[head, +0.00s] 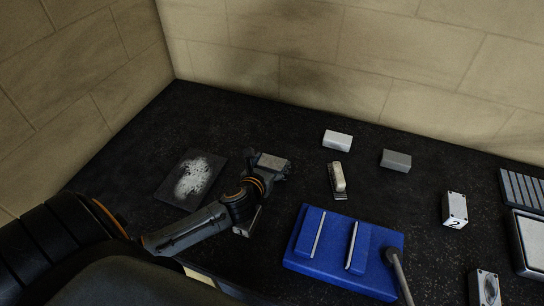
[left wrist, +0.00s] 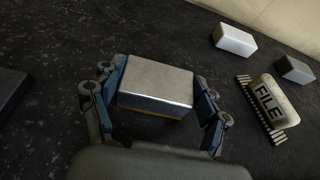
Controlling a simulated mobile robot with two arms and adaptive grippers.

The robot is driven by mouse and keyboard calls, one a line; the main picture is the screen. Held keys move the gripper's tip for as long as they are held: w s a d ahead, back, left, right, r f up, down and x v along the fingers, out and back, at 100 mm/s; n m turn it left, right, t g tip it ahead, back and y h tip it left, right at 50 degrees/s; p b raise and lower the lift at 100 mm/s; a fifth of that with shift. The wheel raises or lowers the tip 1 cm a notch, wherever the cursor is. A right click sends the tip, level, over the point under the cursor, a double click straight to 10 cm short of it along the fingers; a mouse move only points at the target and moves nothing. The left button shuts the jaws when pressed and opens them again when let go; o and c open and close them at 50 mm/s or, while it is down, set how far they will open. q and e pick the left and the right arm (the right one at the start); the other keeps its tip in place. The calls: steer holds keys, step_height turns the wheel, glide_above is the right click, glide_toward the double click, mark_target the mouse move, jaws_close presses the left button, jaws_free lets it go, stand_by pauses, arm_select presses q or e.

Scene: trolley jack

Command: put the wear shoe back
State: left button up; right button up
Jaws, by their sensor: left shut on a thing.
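My left gripper (head: 272,165) reaches in from the left over the black bench. It is shut on a silvery rectangular block with a brownish lower edge, which I take to be the wear shoe (left wrist: 156,84). The block lies between the two fingers in the left wrist view, and its top shows in the head view (head: 271,161). I cannot tell whether it touches the bench. A blue fixture (head: 293,262) with two raised blocks and pale strips lies to the right of the gripper. My right gripper is not in view.
Behind are a white block (head: 337,140), a grey block (head: 396,160) and a brush marked FILE (left wrist: 274,102). A dark plate with white powder (head: 192,178) lies left. A block marked 2 (head: 455,208) stands right. A round-ended grey rod (head: 401,275) crosses the fixture's right side.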

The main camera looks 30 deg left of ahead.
arm_select(q)
steer(key=shift+w+r, duration=0.1)
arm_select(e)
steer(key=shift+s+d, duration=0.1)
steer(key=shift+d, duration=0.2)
arm_select(q)
steer(key=o, duration=1.8)
steer(key=shift+s, duration=0.2)
steer(key=b+v, duration=0.1)
steer(key=v, duration=0.9)
steer(key=shift+s+d+b, duration=0.15)
steer(key=shift+s+b, duration=0.15)
steer(key=shift+b, duration=0.1)
steer(key=shift+s+d+r, duration=0.1)
steer(key=shift+s+r, duration=0.15)
steer(key=shift+s, duration=0.35)
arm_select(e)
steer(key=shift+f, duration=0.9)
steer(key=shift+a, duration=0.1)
